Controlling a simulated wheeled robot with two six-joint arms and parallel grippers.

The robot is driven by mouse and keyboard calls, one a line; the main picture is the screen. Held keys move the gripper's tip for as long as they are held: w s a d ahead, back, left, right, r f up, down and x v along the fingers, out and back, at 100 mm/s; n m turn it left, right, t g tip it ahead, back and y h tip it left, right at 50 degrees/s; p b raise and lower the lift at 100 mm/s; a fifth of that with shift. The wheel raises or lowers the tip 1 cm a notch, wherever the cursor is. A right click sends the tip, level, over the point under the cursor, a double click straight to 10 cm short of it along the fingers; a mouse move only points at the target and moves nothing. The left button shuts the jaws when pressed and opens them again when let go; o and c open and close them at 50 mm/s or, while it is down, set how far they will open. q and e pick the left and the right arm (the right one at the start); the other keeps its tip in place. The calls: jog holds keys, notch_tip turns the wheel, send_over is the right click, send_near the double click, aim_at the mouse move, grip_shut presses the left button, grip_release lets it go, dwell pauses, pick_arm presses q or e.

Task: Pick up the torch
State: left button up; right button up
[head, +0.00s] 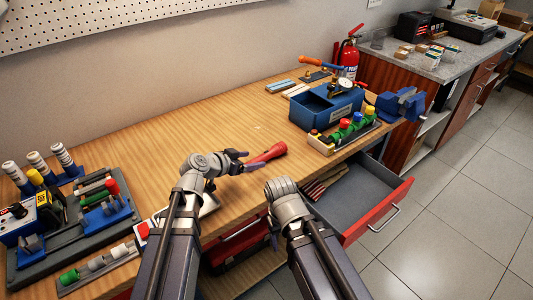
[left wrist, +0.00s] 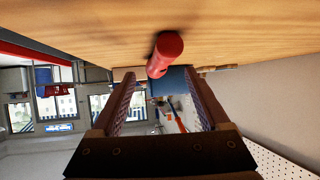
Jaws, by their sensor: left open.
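The torch (head: 268,154) is a red cylinder with a wider end, lying on the wooden bench near its front edge. In the left wrist view the torch (left wrist: 165,52) shows end-on, ahead of the fingers and roughly centred between them. My left gripper (head: 240,160) is open and empty, low over the bench just left of the torch, its fingers pointing toward it. The fingers also frame the left wrist view (left wrist: 160,80). Whether they touch the torch cannot be told. My right arm shows at the lower middle, but its gripper is not visible.
A blue tank with a gauge (head: 325,105) and a rack of coloured knobs (head: 345,133) stand to the right, beside a blue vise (head: 402,103). A drawer (head: 355,205) is open below. A crowded tool tray (head: 75,225) is at left. The bench behind the torch is clear.

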aim_at(264, 156)
pick_arm(q)
jog(key=shift+b+x, duration=0.6)
jog(key=shift+x, duration=0.65)
jog(key=shift+w+d, duration=0.2)
jog(key=b+x, duration=0.1)
jog(key=x, duration=0.4)
jog(key=shift+d+r+b, duration=0.1)
jog(key=shift+r+b, duration=0.15)
jog(key=shift+b, duration=0.15)
jog(key=shift+r, duration=0.1)
jog(key=shift+c, duration=0.5)
grip_shut()
